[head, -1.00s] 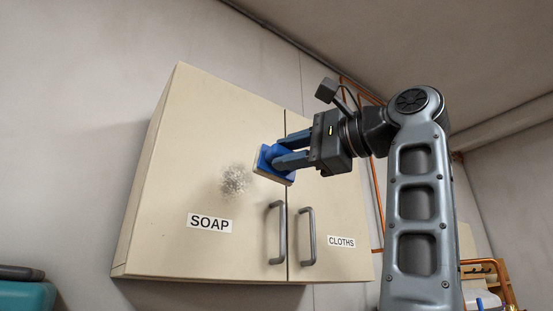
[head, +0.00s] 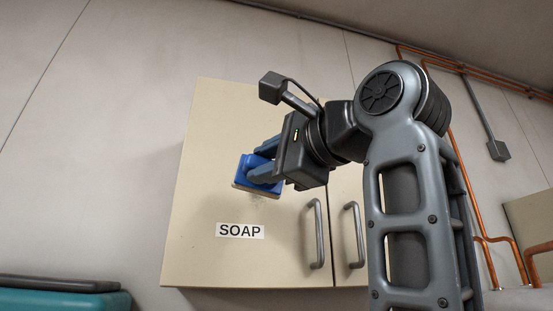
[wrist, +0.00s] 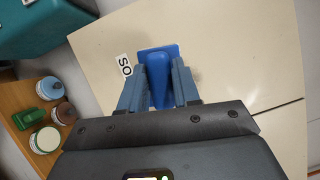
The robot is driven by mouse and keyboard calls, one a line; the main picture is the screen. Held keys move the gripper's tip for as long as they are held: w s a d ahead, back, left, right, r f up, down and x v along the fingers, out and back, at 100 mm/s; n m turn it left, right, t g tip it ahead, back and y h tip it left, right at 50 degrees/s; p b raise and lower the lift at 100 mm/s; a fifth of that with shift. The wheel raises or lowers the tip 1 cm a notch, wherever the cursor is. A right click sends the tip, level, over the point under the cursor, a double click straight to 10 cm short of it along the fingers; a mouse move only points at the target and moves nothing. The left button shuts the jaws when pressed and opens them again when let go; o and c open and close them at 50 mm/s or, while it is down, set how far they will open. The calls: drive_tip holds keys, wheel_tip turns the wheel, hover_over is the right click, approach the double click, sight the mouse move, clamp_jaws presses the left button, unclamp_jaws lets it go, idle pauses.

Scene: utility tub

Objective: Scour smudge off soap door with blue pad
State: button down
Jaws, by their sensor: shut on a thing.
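The blue pad (head: 256,171) has a pale underside and a blue grip; the wrist view also shows its blue plate (wrist: 172,51). My gripper (head: 268,168) is shut on the pad's grip, with a finger on each side. The pad is at the cream soap door (head: 205,140), above the SOAP label (head: 240,230). It looks flat against the door, though I cannot be sure of contact. Most of the grey smudge's place is hidden behind the pad; a faint grey trace (head: 258,197) shows just below its lower edge. The door is closed.
The soap door's grey handle (head: 317,233) stands out right of the label, beside the cloths door's handle (head: 354,235). A teal box (head: 60,299) is at lower left. Copper pipes (head: 463,190) run at right.

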sight(257, 194)
drive_tip(key=shift+w+a+p, duration=0.1)
drive_tip(key=shift+w+a, duration=0.2)
drive_tip(key=shift+w, duration=0.65)
drive_tip(key=shift+w+a+p, duration=0.15)
drive_tip(key=shift+w+a, duration=0.1)
drive_tip(key=shift+w, duration=0.65)
drive_tip(key=shift+w+a+p, duration=0.1)
drive_tip(key=shift+w+a, duration=0.2)
drive_tip(key=shift+w, duration=0.65)
drive_tip(key=shift+w+a, duration=0.25)
drive_tip(key=shift+w, duration=0.7)
drive_tip(key=w+d+r, duration=0.2)
drive_tip(key=d+r, duration=0.1)
drive_tip(key=d, duration=0.4)
drive_tip(key=shift+d, duration=0.35)
idle(2.7)
